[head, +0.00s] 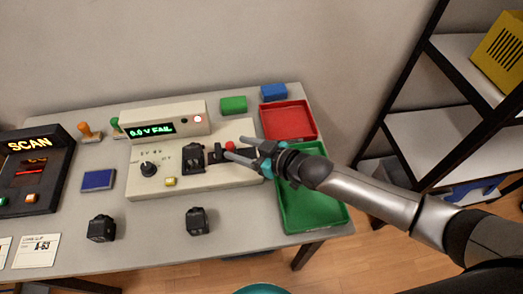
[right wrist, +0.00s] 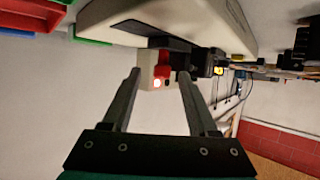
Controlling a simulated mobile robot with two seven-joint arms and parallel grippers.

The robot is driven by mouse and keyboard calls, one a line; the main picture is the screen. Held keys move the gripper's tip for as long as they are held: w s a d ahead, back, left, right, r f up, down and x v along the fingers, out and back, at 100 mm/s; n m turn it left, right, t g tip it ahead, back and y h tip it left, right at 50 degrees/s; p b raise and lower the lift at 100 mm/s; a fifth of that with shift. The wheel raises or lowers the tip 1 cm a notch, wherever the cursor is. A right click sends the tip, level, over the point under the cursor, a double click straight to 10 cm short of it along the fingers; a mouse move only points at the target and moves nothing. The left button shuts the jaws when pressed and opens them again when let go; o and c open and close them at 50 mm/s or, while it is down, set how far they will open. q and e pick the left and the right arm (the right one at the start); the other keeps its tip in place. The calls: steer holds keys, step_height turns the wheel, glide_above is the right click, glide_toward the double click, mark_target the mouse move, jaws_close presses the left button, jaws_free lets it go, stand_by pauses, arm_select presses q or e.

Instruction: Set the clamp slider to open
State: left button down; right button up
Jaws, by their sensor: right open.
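The grey-white test console (head: 222,178) stands on the table with a raised display reading "0.0 V FAIL". On its deck are a black socket block (head: 194,158) and, to its right, a small black fitting (head: 215,152) and a red knob (head: 230,146). I take the knob and fitting as the clamp slider; its setting cannot be read. My right gripper (head: 236,147) is open at the knob, its fingers on either side in the picture. In the right wrist view the red knob (right wrist: 162,72) shows beyond and between the open fingertips (right wrist: 160,73). My left gripper is out of view.
A red tray (head: 311,134) and a green tray (head: 338,217) lie right of the console. Green (head: 233,104) and blue (head: 273,92) blocks lie behind. Black modules (head: 101,228) (head: 197,221) sit in front. A SCAN unit (head: 62,150) stands left. A shelf (head: 425,135) stands right.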

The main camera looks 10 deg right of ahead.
steer(key=p+v, duration=0.3)
steer(key=v, duration=1.1)
steer(key=shift+s+d, duration=0.2)
steer(key=shift+d, duration=0.05)
steer(key=shift+s, duration=0.1)
